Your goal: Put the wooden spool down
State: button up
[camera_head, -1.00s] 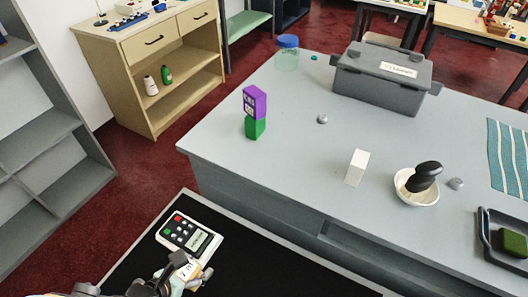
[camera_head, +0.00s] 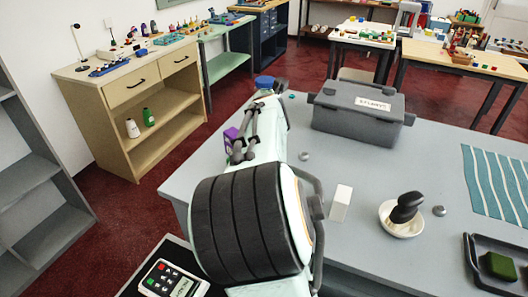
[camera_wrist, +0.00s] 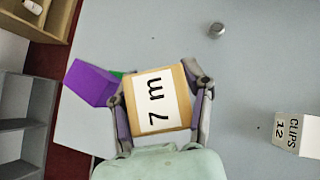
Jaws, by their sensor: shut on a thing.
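The wooden spool (camera_wrist: 184,92) fills the middle of the wrist view, a tan wooden edge around a white label reading "7 m". My gripper (camera_wrist: 160,88) is shut on it, one finger on each side. The spool is over the grey counter (camera_wrist: 255,90); whether it touches the top I cannot tell. A purple block (camera_wrist: 92,84) is just left of the left finger, with a bit of a green block behind it.
In the head view, a grey lidded case (camera_head: 358,110), a white box (camera_head: 340,203), a bowl with a dark-handled thing (camera_head: 401,219) and a black tray (camera_head: 480,281) stand on the counter. The purple block (camera_head: 231,137) is partly hidden. Bare counter lies right of the spool.

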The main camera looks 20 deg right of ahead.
jog(key=shift+w+d, duration=0.2)
jog(key=shift+d, duration=0.1)
jog(key=w+f, duration=0.1)
jog(key=w, duration=0.2)
jog(key=w+d+f, duration=0.1)
jog(key=w+f, duration=0.1)
jog(key=w, duration=0.1)
jog(key=w+d+f, duration=0.1)
jog(key=w, duration=0.2)
jog(key=shift+d+f, duration=0.25)
jog(key=shift+f, duration=0.05)
jog(key=x, duration=0.4)
jog(key=a+x, duration=0.1)
jog(key=x, duration=0.1)
jog(key=shift+f, duration=0.15)
jog(key=shift+w+f, duration=0.2)
jog(key=shift+f, duration=1.6)
jog(key=o, duration=1.2)
jog(key=shift+f, duration=0.1)
jog(key=shift+o, duration=0.2)
